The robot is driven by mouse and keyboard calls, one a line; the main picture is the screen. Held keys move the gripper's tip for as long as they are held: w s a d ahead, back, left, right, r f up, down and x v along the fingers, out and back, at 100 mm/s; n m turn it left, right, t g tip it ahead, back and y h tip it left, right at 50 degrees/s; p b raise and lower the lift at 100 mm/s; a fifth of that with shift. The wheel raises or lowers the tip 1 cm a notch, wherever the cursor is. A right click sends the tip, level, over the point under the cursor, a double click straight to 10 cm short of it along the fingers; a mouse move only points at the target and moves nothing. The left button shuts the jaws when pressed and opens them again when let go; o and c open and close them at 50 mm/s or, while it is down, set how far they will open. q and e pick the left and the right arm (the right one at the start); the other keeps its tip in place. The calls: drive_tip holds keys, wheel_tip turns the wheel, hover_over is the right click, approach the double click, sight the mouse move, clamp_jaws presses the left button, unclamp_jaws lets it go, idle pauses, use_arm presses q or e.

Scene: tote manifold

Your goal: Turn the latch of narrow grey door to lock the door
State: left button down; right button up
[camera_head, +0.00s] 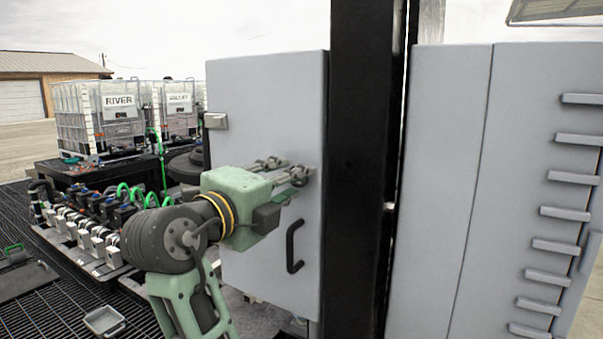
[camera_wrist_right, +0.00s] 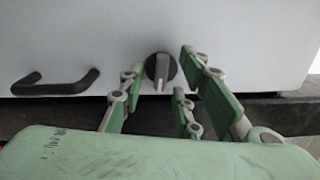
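The narrow grey door (camera_head: 268,105) stands left of a black post in the head view and looks closed. Its black handle (camera_head: 294,246) is below my right gripper (camera_head: 285,172). In the right wrist view, the latch (camera_wrist_right: 161,70) is a round dark knob with a light grip bar, which points down in that picture. My right gripper (camera_wrist_right: 161,68) is open, with its fingers on both sides of the latch. I cannot tell whether they touch it. In the head view the fingers hide the latch. My left gripper is not in view.
The black post (camera_head: 362,150) stands close to the door's right edge. A larger grey panel with several ledges (camera_head: 520,180) is further right. White caged tanks (camera_head: 105,115) and a manifold with green hoses (camera_head: 115,200) are at left. A small grey tray (camera_head: 104,320) lies on the floor grating.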

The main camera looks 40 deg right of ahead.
drive_tip(key=shift+a+r, duration=0.1)
drive_tip(key=shift+a, duration=0.15)
clamp_jaws()
drive_tip(key=n+b, duration=0.2)
drive_tip(key=b, duration=0.2)
idle(0.4)
